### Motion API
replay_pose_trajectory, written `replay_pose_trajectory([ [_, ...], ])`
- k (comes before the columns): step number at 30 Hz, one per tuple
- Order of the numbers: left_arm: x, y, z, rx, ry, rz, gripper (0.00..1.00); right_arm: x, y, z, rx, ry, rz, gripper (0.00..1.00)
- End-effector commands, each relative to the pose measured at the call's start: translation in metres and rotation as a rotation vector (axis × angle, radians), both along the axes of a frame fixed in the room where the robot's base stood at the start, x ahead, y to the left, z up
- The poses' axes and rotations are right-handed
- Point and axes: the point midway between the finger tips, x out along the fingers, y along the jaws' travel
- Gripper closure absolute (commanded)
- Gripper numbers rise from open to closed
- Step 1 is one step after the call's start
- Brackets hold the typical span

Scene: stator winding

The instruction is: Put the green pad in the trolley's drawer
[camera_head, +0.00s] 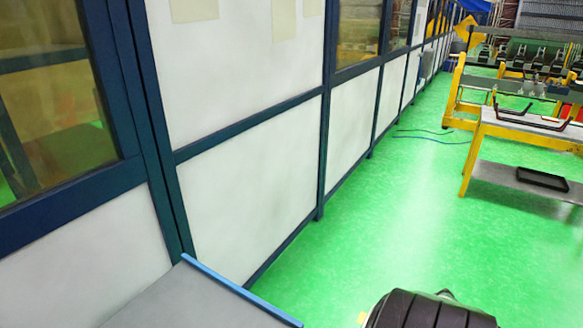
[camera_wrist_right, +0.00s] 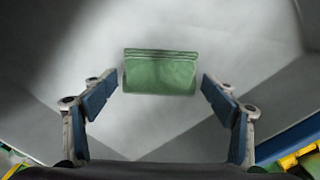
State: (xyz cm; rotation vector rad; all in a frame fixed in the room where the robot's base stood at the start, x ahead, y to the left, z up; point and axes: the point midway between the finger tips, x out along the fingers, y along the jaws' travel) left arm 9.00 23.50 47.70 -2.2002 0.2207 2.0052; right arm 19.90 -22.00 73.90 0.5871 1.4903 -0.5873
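In the right wrist view the green pad (camera_wrist_right: 160,74) lies on or just above a pale grey surface. My right gripper (camera_wrist_right: 160,80) has its two blue-faced fingers spread, one on each side of the pad. A narrow gap shows between each fingertip and the pad's ends. A grey top with a blue rim (camera_head: 240,290), possibly the trolley, shows at the lower edge of the head view. No drawer can be made out. Neither gripper shows in the head view, and my left gripper is in neither view.
A white-panelled wall with dark blue frames (camera_head: 250,170) runs along the left. A yellow-framed workbench (camera_head: 530,130) with a black tray (camera_head: 542,180) on its lower shelf stands at the right. Open green floor (camera_head: 400,220) lies between them, with a blue cable (camera_head: 435,138) on it.

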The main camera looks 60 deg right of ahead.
Motion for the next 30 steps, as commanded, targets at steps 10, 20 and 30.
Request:
replay_pose_trajectory([
  [10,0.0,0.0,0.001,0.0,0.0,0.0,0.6,0.0,0.0,0.002,0.0,0.0,0.0,0.14],
  [20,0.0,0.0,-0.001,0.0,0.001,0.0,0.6,0.002,0.0,0.05,0.002,-0.003,0.001,0.14],
  [30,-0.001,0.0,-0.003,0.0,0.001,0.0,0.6,0.001,0.0,0.111,0.001,-0.002,-0.001,0.14],
])
